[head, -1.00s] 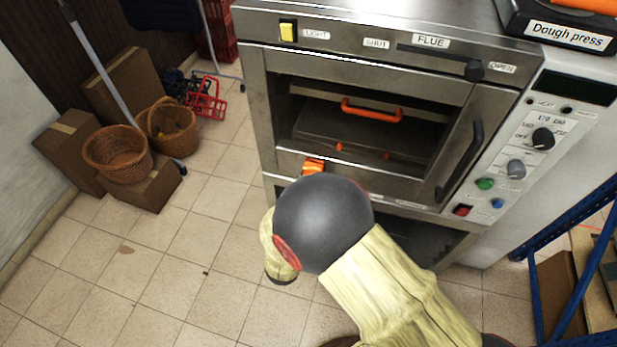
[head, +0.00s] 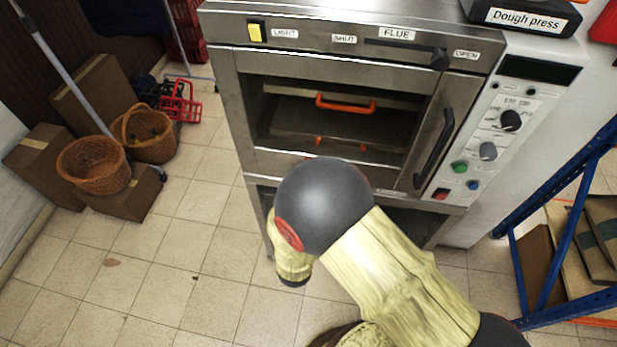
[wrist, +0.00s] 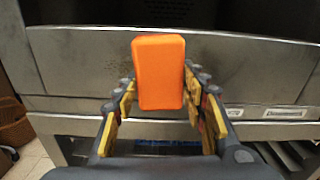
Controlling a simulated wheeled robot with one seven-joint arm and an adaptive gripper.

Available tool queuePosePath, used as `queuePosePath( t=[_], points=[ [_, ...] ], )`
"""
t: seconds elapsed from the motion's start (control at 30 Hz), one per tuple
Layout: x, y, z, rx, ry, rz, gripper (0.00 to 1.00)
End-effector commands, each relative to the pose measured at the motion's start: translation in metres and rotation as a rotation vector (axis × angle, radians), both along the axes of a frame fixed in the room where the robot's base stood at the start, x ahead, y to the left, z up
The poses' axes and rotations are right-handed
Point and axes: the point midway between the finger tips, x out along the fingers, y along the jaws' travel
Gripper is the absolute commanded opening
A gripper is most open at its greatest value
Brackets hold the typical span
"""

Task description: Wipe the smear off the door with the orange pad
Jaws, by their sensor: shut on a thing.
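The orange pad (wrist: 158,72) is upright between the fingers of my gripper (wrist: 160,100) in the wrist view, in front of the lower metal rail of the oven door (wrist: 255,68). I cannot tell whether it touches the metal. A faint, dark speckled smear (wrist: 119,67) shows on the rail just left of the pad. In the head view the oven door (head: 350,71) is closed, with a window and a dark handle (head: 434,149) on its right. My arm hides the gripper and most of the pad there.
A control panel with knobs (head: 487,151) stands right of the door. A dough press (head: 520,17) sits on top. A blue rack (head: 560,225) stands at the lower right. Baskets (head: 94,166) and cardboard boxes (head: 45,165) are at the left.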

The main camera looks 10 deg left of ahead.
Motion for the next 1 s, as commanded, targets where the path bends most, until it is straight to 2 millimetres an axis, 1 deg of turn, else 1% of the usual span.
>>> queuePosePath(
  t=[0.17, 0.5, 0.77, 1.0],
  points=[
    [0.0, -0.009, 0.0, -0.001, 0.001, -0.004, 0.22],
    [-0.004, -0.035, 0.001, -0.001, 0.0, -0.004, 0.22],
    [-0.005, -0.043, 0.0, -0.001, 0.001, -0.002, 0.22],
    [-0.004, -0.062, 0.001, -0.001, 0.0, -0.005, 0.22]
  ],
)
